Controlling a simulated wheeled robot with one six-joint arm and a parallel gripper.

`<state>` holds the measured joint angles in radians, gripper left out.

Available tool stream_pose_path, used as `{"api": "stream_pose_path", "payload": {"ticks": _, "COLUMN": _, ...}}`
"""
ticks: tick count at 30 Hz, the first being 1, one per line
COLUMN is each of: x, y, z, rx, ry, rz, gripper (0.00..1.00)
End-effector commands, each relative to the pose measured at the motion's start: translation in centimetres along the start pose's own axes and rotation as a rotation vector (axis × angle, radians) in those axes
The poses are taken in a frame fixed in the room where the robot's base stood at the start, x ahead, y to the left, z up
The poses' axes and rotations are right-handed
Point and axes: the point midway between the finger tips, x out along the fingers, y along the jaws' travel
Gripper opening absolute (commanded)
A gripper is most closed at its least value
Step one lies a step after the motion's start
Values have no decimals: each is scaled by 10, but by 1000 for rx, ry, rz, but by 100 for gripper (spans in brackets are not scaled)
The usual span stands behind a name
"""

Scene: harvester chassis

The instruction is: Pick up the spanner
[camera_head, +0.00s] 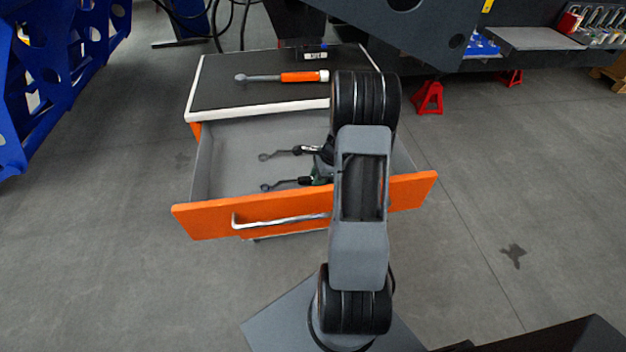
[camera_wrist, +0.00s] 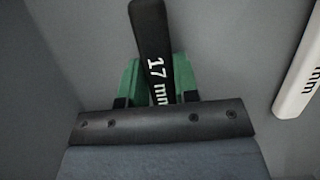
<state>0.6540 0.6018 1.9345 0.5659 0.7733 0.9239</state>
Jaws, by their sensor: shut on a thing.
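A black spanner marked "17 mm" (camera_wrist: 152,45) lies between the green fingers of my gripper (camera_wrist: 155,85) in the wrist view. The gripper is shut on its handle. My arm hides part of both. A white handle marked "mm" (camera_wrist: 302,75) lies apart at the right in the wrist view.
The grey drawer with an orange front (camera_head: 205,222) is pulled open, its walls around my gripper. A torque wrench with an orange grip (camera_head: 300,77) lies on the cabinet's dark top (camera_head: 225,97). Red stands (camera_head: 428,97) are on the floor behind.

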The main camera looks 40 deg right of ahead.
Motion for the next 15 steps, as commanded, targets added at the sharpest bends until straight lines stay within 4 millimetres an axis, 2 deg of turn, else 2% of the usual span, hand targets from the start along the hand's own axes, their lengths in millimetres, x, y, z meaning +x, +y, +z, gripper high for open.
{"api": "stream_pose_path", "payload": {"ticks": 8, "x": -10, "y": -1, "z": 4, "rx": -2, "ry": 0, "rz": -4, "gripper": 0}}
{"api": "stream_pose_path", "payload": {"ticks": 12, "x": -33, "y": -1, "z": 13, "rx": -3, "ry": 1, "rz": -7, "gripper": 0}}
{"api": "stream_pose_path", "payload": {"ticks": 15, "x": -59, "y": -9, "z": 6, "rx": 0, "ry": 2, "rz": -9, "gripper": 0}}
